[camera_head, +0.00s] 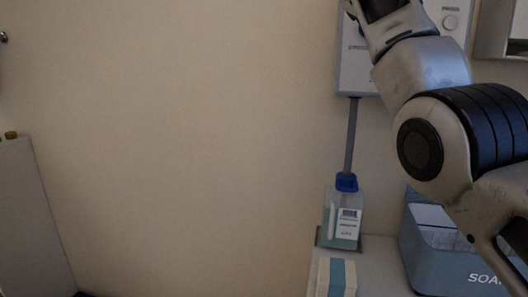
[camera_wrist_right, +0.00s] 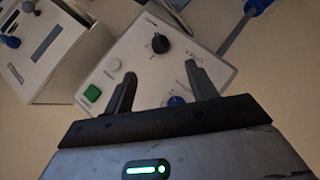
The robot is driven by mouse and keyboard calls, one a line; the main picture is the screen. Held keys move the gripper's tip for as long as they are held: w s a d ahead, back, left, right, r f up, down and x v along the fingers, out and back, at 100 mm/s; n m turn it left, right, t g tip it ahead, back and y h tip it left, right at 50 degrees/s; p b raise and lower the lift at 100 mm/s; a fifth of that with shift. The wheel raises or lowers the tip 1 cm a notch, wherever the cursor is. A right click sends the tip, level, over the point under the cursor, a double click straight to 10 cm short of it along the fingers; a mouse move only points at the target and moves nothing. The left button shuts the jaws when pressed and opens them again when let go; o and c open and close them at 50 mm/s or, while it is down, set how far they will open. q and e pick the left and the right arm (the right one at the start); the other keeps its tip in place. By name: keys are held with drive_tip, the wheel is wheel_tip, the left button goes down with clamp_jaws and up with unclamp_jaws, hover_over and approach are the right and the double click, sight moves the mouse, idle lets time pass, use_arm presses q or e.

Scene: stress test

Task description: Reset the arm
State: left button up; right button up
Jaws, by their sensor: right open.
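My right arm comes in from the right in the head view and reaches up in front of a white wall-mounted device (camera_head: 355,70). My right gripper (camera_wrist_right: 160,85) is open and empty in the right wrist view, its two dark fingers apart. Its fingers point at the control panel (camera_wrist_right: 135,65), which carries a green button (camera_wrist_right: 92,93), a black knob (camera_wrist_right: 160,43) and a blue knob (camera_wrist_right: 176,101). The fingertips overlap the panel in the picture; I cannot tell whether they touch it. My left gripper is not in view.
A bottle with a blue cap (camera_head: 342,215) stands below the device under a grey tube. A blue bin marked SOAP (camera_head: 445,262) and a white-and-blue box (camera_head: 336,277) are on the counter (camera_head: 383,270). Another box (camera_wrist_right: 45,50) is beside the panel. The wall at left is bare.

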drive_tip(key=p+x, duration=0.2)
drive_tip(key=x, duration=1.2)
drive_tip(key=shift+d+r+p, duration=0.1)
drive_tip(key=shift+p, duration=0.25)
use_arm(q)
drive_tip(key=b, duration=0.2)
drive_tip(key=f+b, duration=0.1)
drive_tip(key=b, duration=0.1)
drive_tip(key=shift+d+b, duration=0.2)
drive_tip(key=shift+b, duration=0.1)
use_arm(e)
wheel_tip(320, 180, down, 2)
drive_tip(key=n+t+h, duration=0.3)
drive_tip(key=n, duration=0.2)
drive_tip(key=n+t+h, duration=0.3)
drive_tip(key=n, duration=0.3)
drive_tip(key=n+t+h, duration=0.2)
drive_tip(key=n+t, duration=0.2)
drive_tip(key=n, duration=0.2)
drive_tip(key=shift+h, duration=0.4)
